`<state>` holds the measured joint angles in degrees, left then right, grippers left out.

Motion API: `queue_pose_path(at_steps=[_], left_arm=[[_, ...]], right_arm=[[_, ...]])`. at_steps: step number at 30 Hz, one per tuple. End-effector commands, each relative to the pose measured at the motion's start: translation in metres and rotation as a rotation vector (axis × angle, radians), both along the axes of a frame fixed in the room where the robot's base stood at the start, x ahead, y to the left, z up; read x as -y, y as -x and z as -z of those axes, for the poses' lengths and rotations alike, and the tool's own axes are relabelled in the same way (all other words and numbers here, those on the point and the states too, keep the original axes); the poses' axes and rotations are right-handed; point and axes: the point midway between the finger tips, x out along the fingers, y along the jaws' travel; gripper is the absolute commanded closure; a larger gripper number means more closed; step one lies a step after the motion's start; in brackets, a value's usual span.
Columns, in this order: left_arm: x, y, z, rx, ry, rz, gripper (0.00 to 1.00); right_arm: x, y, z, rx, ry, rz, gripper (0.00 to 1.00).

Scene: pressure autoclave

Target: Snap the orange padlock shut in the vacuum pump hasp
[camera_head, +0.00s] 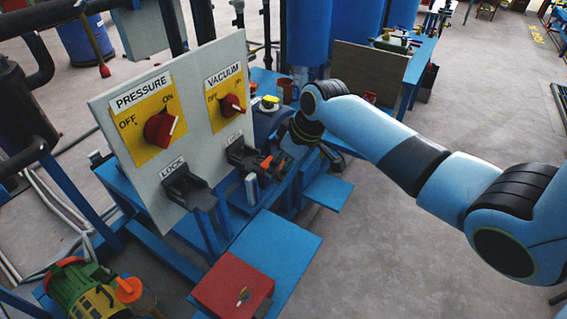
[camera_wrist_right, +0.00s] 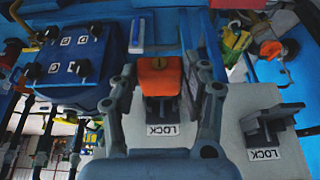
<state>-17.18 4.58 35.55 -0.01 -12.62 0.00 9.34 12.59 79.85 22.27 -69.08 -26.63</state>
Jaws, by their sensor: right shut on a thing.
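The orange padlock (camera_wrist_right: 158,76) is between the fingers of my right gripper (camera_wrist_right: 165,85) in the right wrist view. In the head view the right gripper (camera_head: 277,165) is beside the vacuum hasp (camera_head: 241,156), a dark bracket below the VACUUM switch (camera_head: 231,105). In the wrist view the padlock overlaps the hasp (camera_wrist_right: 162,106) above its LOCK label. I cannot tell whether the shackle passes through the hasp or is closed. The left gripper is out of view.
The PRESSURE switch (camera_head: 161,127) and a second dark hasp (camera_head: 187,188) are on the left of the white panel (camera_head: 130,110). A red box (camera_head: 231,287) stands on the blue frame in front. Blue frame parts crowd the right gripper.

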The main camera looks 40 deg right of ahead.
Motion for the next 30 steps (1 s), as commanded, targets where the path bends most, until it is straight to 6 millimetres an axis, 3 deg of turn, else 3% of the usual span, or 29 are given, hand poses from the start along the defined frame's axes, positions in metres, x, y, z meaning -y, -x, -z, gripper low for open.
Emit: queue_pose_path(at_steps=[30], left_arm=[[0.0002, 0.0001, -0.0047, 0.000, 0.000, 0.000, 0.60]], right_arm=[[-0.0004, -0.0010, 0.0001, 0.001, 0.000, -0.001, 0.95]])
